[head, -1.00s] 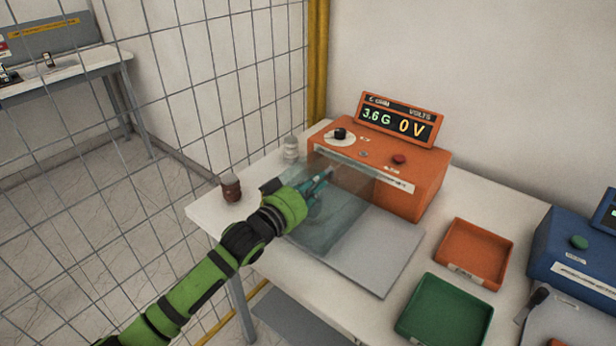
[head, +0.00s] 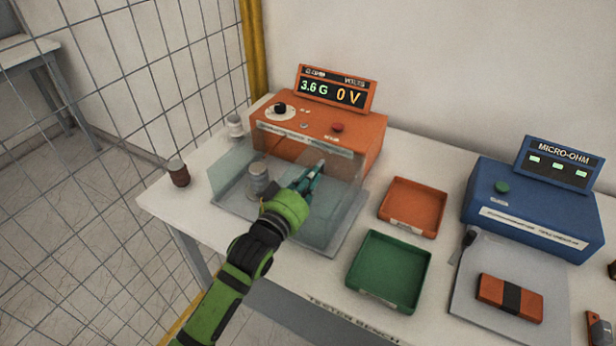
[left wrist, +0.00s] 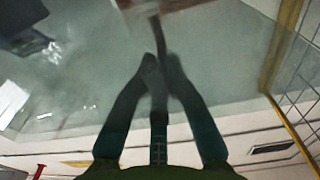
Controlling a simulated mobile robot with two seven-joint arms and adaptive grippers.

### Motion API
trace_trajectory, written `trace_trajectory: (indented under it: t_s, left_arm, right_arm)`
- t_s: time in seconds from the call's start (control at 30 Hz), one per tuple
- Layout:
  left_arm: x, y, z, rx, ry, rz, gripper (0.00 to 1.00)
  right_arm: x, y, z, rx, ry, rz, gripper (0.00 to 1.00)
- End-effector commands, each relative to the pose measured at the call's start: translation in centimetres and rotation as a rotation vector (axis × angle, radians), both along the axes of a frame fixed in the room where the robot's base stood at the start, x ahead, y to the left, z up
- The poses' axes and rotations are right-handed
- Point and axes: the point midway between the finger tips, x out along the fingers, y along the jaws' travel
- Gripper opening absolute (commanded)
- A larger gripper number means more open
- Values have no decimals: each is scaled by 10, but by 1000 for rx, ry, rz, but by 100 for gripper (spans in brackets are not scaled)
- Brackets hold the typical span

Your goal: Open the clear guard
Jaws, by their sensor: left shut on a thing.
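The clear guard (head: 338,205) is a see-through greenish box standing over a grey plate (head: 348,240), against the front of the orange tester (head: 350,130). A grey ribbed cylinder (head: 258,180) shows on the plate at the left, near the gripper. My left gripper (head: 318,168) is at the guard, its fingers pointing to the tester. In the left wrist view the fingers (left wrist: 160,65) are nearly together on a dark thin bar (left wrist: 156,35), probably the guard's handle. The glass and fingers blur the contact. I cannot tell how far the guard is tilted. My right gripper is not in view.
An orange tray (head: 412,205) and a green tray (head: 388,270) lie right of the guard. A blue micro-ohm meter (head: 530,205) stands further right. A brown jar (head: 178,173) and white jar (head: 235,125) stand left. A wire fence (head: 120,110) bounds the left side.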

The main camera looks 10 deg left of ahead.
Motion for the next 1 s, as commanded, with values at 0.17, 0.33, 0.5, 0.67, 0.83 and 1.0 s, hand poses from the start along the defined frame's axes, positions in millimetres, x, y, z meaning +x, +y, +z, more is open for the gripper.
trace_trajectory:
  t_s: [0.17, 0.33, 0.5, 0.67, 0.83, 1.0]
  left_arm:
    - [0, 0, 6, -2, -15, -1, 35]
    - [0, 0, 3, -1, -9, -1, 35]
    - [-3, 1, 2, -1, -5, 0, 35]
    - [-24, 9, 1, -2, -5, -1, 35]
    - [-60, 21, 2, 0, -6, -1, 35]
    - [-90, 32, 2, 1, -6, -1, 35]
  right_arm:
    - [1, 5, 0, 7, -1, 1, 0]
    - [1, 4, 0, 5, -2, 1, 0]
    - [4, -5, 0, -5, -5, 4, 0]
    - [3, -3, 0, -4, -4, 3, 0]
    - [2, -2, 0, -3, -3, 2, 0]
    - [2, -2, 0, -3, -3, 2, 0]
